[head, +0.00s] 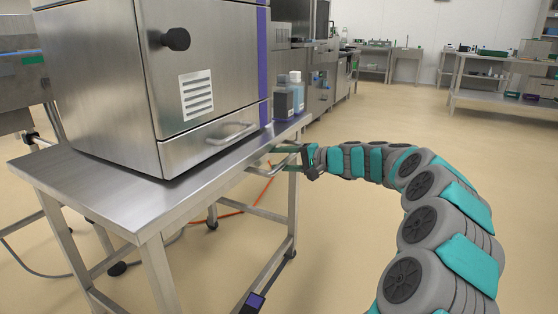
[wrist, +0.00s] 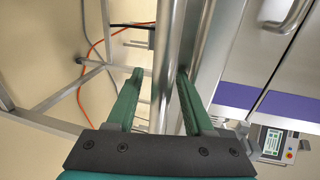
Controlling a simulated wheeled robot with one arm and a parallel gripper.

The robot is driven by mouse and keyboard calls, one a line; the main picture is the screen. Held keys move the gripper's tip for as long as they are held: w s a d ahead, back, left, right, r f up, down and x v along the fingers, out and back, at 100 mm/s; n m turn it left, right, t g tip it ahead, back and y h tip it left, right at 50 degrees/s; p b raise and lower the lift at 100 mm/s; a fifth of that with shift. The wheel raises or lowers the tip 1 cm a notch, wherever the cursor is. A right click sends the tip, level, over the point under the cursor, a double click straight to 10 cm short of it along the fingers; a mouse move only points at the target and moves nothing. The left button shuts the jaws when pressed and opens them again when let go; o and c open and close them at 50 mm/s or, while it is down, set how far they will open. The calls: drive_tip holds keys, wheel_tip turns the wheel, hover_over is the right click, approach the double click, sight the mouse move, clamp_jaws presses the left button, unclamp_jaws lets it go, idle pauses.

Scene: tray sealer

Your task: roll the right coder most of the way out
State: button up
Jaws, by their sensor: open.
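A steel cabinet (head: 205,75) with a black knob, a lower handle and a purple stripe stands on a steel table on castors (head: 110,190); I take this to be the right coder, though no label names it. A steel rail (head: 240,182) runs along the table's near side. My gripper (head: 279,156) is at the far part of this rail. In the wrist view my gripper (wrist: 160,72) is open, its green fingers on either side of a steel bar (wrist: 163,45). The bar appears to lie between them without being clamped; contact is unclear.
Dark and pale bottles (head: 290,95) stand at the table's far end. An orange hose (head: 232,212) lies under the table. A panel with a lit screen (wrist: 272,143) shows in the wrist view. More steel machines (head: 315,60) stand behind. Open floor (head: 345,230) lies right of the table.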

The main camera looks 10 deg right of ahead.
clamp_jaws()
idle(0.4)
idle(1.0)
